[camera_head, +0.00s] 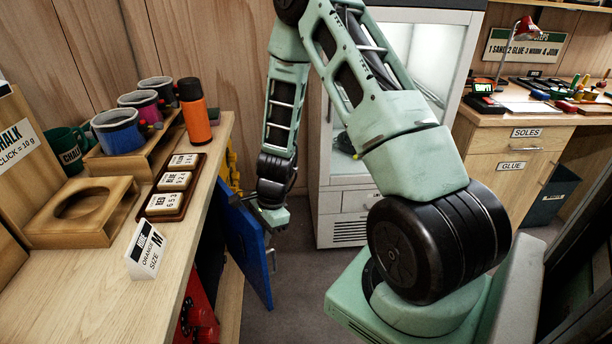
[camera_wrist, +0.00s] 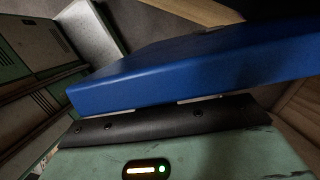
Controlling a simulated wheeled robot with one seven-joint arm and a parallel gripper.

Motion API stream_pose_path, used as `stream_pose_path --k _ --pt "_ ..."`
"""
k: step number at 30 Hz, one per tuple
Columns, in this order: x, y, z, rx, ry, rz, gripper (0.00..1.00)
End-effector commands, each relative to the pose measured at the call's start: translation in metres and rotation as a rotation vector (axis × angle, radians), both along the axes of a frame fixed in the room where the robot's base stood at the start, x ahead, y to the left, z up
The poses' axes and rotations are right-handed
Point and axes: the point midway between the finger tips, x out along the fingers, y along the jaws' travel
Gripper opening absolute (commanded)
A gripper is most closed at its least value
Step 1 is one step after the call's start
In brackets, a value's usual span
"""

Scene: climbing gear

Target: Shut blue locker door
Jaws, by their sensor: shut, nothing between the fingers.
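The blue locker door (camera_head: 247,248) stands ajar under the left workbench, swung out over the floor. A small handle (camera_head: 271,260) shows on its right side. My gripper (camera_head: 270,216) is close against the upper part of the door, with its fingers shut and nothing between them. In the wrist view the blue door (camera_wrist: 190,66) fills the upper middle, right in front of my gripper (camera_wrist: 178,104). The door hides most of the fingertips, so I cannot tell whether they touch it. The locker's inside is mostly hidden and dark.
The wooden workbench (camera_head: 90,300) carries cups, an orange bottle (camera_head: 195,112), a tray of number blocks (camera_head: 172,187) and a size sign (camera_head: 145,250). Red gear (camera_head: 198,318) sits below it. A white cabinet (camera_head: 335,190) stands behind my arm. Some floor right of the door is clear.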

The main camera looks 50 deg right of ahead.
Motion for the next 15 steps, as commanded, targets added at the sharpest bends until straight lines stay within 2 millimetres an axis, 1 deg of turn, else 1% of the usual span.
stream_pose_path --k 1,6,9,15 --pt "0.005 0.009 0.0 0.001 0.0 -0.025 0.0" --pt "0.015 0.029 0.0 0.0 -0.001 -0.03 0.0" --pt "0.018 0.037 0.0 0.0 0.0 -0.03 0.0" --pt "0.022 0.044 0.0 0.0 0.0 -0.031 0.0"
